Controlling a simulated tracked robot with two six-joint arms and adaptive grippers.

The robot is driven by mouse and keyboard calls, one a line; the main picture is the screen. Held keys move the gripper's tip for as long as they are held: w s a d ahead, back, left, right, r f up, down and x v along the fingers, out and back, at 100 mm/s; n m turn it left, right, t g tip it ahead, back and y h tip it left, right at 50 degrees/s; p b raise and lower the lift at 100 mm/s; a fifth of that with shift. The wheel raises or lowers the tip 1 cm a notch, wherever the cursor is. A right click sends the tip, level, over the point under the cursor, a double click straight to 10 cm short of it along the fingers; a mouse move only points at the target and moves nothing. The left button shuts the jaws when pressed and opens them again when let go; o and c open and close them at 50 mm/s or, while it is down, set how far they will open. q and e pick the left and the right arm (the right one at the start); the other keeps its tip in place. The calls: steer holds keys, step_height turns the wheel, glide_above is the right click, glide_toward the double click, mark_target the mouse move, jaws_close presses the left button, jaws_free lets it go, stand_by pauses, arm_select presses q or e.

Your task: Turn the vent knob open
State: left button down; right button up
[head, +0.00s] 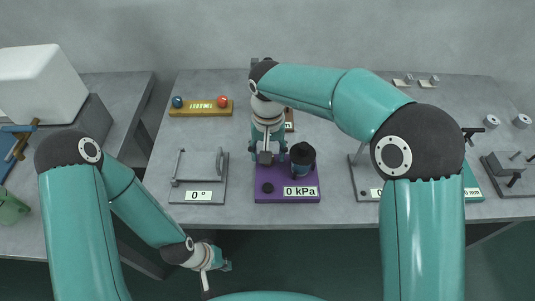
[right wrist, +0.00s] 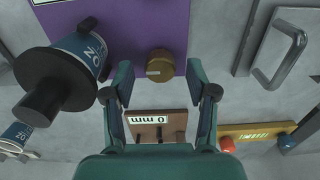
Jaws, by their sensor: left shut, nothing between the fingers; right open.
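A purple base (head: 310,180) with a "0 kPa" label stands near the table's front edge. It also shows in the right wrist view (right wrist: 150,20). A round brass-brown knob (right wrist: 162,63) is on it in the right wrist view, with a small pale label on its side; my arm hides it in the head view. My right gripper (head: 266,157) is open over the base. In the right wrist view its fingers (right wrist: 160,72) are apart, one on each side of the knob, and contact cannot be told. My left gripper (head: 225,267) is shut and empty, below the table's front edge.
A dark canister (head: 302,160) stands on the base's right side, close to my right gripper. A "0°" plate with a handle (head: 215,185) lies left. A yellow bar (head: 200,107) with coloured balls is behind.

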step_height(320, 180, up, 10)
steer(key=shift+r, duration=0.25)
stand_by(0.3)
